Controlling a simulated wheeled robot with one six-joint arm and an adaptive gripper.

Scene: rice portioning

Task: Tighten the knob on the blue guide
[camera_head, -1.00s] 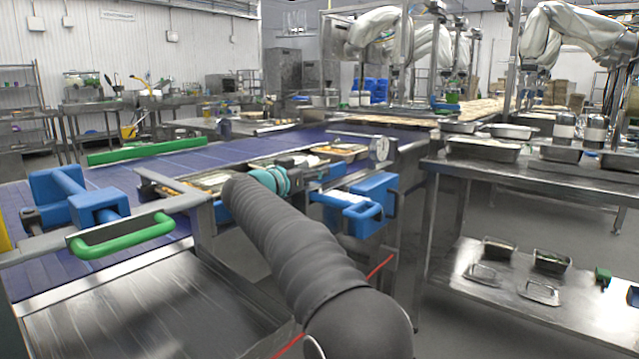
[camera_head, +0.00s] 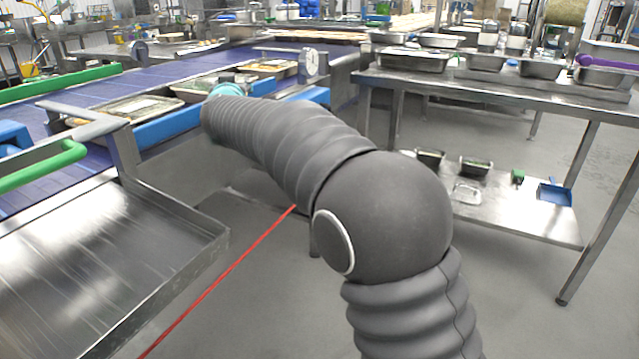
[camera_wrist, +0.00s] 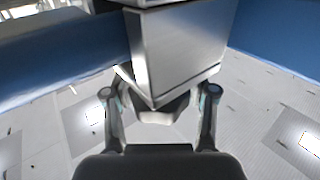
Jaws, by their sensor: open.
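A blue guide rail (camera_head: 165,128) runs along the near side of the conveyor in the head view, partly hidden behind my arm. In the wrist view a blue bar (camera_wrist: 60,55), likely part of the guide, runs in from the left to a bare metal block (camera_wrist: 180,50). My gripper (camera_wrist: 158,92) is open, with one finger on each side below this block. A small grey part shows under the block between the fingers; I cannot tell whether it is the knob or whether anything touches it.
Food trays (camera_head: 135,108) lie on the purple conveyor (camera_head: 65,105). A round dial (camera_head: 311,63) stands at its edge. A steel table (camera_head: 480,85) stands right; the floor between is clear.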

